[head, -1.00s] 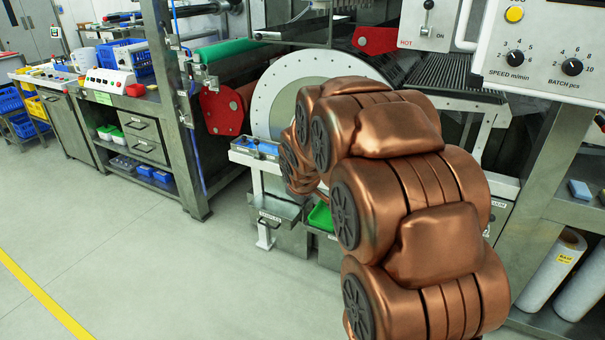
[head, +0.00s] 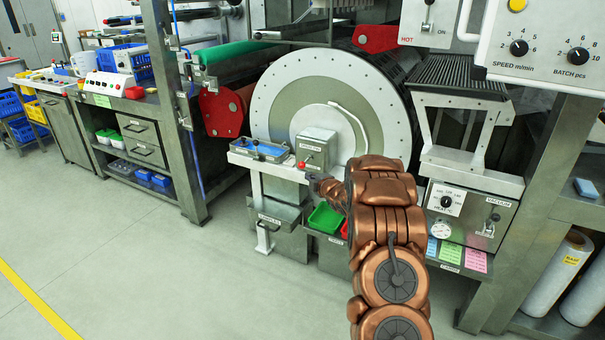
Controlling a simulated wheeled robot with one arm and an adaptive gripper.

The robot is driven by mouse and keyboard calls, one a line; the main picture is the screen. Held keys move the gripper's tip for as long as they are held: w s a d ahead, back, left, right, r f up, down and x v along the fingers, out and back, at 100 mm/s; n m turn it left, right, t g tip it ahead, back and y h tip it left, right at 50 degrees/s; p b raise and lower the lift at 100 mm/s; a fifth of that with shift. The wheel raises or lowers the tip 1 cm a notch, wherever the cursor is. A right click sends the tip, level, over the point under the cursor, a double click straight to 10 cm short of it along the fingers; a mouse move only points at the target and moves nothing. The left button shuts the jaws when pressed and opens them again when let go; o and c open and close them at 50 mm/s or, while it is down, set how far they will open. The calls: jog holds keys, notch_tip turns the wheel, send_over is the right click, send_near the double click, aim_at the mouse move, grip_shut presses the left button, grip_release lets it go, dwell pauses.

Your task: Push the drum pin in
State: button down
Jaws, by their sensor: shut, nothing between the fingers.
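The large drum (head: 262,100) has a pale ring face with small holes round its rim, and stands at the centre of the head view. In front of its hub is a grey metal box (head: 318,141) with a small label too small to read. A red knob (head: 301,165) sticks out low on the box's left front; it looks like the drum pin. My gripper (head: 315,183) is small and dark, just below and right of the red knob, at the end of my copper arm. It looks shut and empty. I cannot tell whether it touches anything.
A shelf with a blue tray (head: 258,149) lies left of the box. A green bin (head: 325,217) is below my gripper. A heat panel (head: 470,205) with a dial is right of my arm. Open floor (head: 120,260) lies to the left.

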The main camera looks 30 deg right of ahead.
jog(key=shift+w+d+f+n+t+y, duration=0.1)
jog(key=shift+d+f+n+t+y, duration=0.25)
jog(key=shift+f, duration=0.3)
jog(key=shift+d+f+n+t+y, duration=0.15)
jog(key=shift+d+f+n+t, duration=0.1)
jog(key=shift+f+n, duration=0.3)
jog(key=shift+w+f, duration=0.1)
jog(key=p, duration=0.2)
send_near(303, 164)
jog(key=shift+w+a, duration=2.1)
jog(key=shift+a, duration=0.15)
jog(key=w+d+f, duration=0.1)
jog(key=w+d+p, duration=0.1)
jog(key=shift+w+d+f, duration=0.4)
